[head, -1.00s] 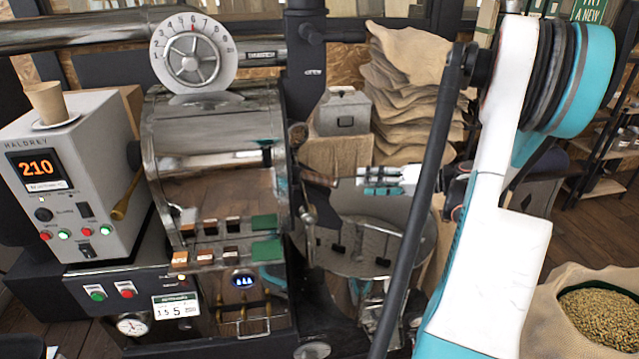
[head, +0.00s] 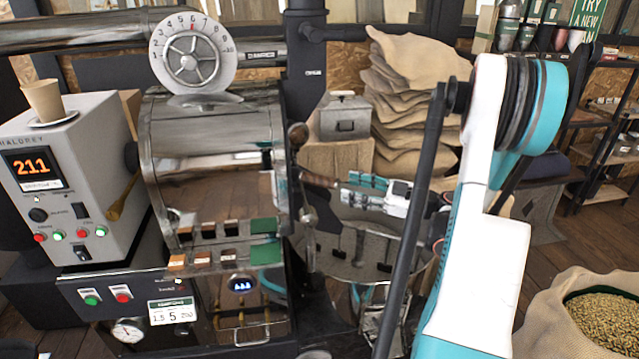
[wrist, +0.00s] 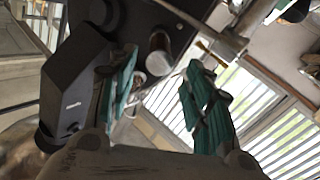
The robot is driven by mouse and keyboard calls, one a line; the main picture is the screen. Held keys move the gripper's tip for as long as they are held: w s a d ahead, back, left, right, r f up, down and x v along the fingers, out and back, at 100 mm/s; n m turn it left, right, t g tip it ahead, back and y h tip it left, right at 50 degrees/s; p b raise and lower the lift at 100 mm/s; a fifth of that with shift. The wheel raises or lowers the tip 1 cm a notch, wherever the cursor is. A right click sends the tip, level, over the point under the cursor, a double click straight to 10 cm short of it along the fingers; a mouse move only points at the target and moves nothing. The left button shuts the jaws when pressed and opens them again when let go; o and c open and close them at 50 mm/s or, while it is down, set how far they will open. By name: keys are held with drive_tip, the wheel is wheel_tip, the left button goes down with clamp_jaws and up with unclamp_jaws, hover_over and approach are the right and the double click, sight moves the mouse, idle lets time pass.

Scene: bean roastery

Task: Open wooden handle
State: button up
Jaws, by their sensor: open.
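The wooden handle (head: 318,180) is a short dark brown grip on the right side of the steel roaster drum (head: 215,150), above the round cooling tray. My gripper (head: 346,187) is open, with teal fingers pointing left at the handle. Its tips are very close to the handle's right end; I cannot tell whether they touch. In the wrist view, the open fingers (wrist: 162,62) stand either side of a short cylinder (wrist: 158,52) with a dull end, in line with the gap. It may be the handle; I cannot tell for sure. Nothing is gripped.
The round cooling tray (head: 350,250) lies below my gripper. A metal box (head: 344,117) and stacked sacks (head: 395,110) are behind. An open bean sack (head: 560,310) is at the lower right.

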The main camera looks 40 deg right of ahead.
sight(319, 181)
drive_tip(key=b+x, duration=0.2)
drive_tip(key=x, duration=0.8)
drive_tip(key=shift+w+a, duration=0.1)
drive_tip(key=shift+w, duration=0.1)
drive_tip(key=shift+c, duration=0.6)
